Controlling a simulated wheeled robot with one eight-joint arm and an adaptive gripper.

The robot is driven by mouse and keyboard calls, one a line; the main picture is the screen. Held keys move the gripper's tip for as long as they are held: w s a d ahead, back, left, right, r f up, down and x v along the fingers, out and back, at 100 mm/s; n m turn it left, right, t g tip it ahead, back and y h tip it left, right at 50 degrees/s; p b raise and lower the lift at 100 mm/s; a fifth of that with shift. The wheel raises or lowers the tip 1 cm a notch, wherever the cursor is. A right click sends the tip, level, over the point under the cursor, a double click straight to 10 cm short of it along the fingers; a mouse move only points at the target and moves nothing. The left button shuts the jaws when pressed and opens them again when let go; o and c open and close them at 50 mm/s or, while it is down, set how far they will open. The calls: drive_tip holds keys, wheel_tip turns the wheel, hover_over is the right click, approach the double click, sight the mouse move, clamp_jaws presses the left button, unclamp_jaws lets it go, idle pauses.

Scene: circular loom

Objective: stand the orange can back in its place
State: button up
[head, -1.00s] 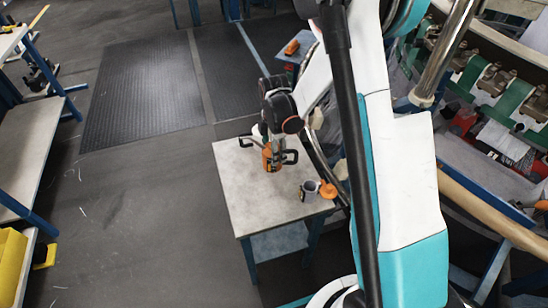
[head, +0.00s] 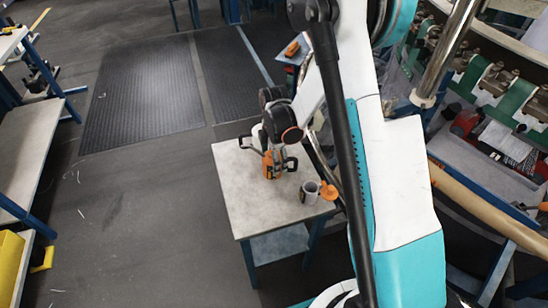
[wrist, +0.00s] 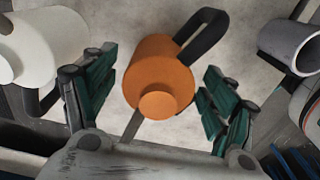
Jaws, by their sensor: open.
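The orange can (wrist: 160,78) has a dark handle at its upper right and a smaller round orange top facing the wrist camera. In the head view, the can (head: 268,165) is on the small table (head: 238,190). My gripper (wrist: 157,92) is open, with one green-padded finger on each side of the can and gaps showing between. In the head view, my gripper (head: 269,156) is over the can and partly hides it. I cannot tell for sure whether the can stands or leans.
A white jug (wrist: 45,45) is just left of my left finger in the wrist view. A grey cup (head: 309,193) and an orange object (head: 328,191) are near the table's right edge. The table's front left is bare. The loom (head: 500,90) is at the right.

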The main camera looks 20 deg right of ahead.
drive_tip(key=s+r+m+t+p, duration=0.1)
drive_tip(key=s+r+m+p, duration=0.1)
drive_tip(key=r, duration=0.9)
drive_tip(key=s+r+m+t+p, duration=0.1)
drive_tip(key=s+r+m+p, duration=0.15)
drive_tip(key=r, duration=0.85)
drive_tip(key=s+r+m+t, duration=0.2)
drive_tip(key=s+r+m, duration=0.4)
drive_tip(key=s, duration=0.3)
drive_tip(key=s+r+m+t, duration=0.3)
drive_tip(key=s+r+m, duration=0.2)
drive_tip(key=s+m, duration=0.3)
drive_tip(key=shift+s+a+r, duration=0.3)
drive_tip(key=shift+s+r, duration=0.1)
drive_tip(key=shift+s, duration=0.4)
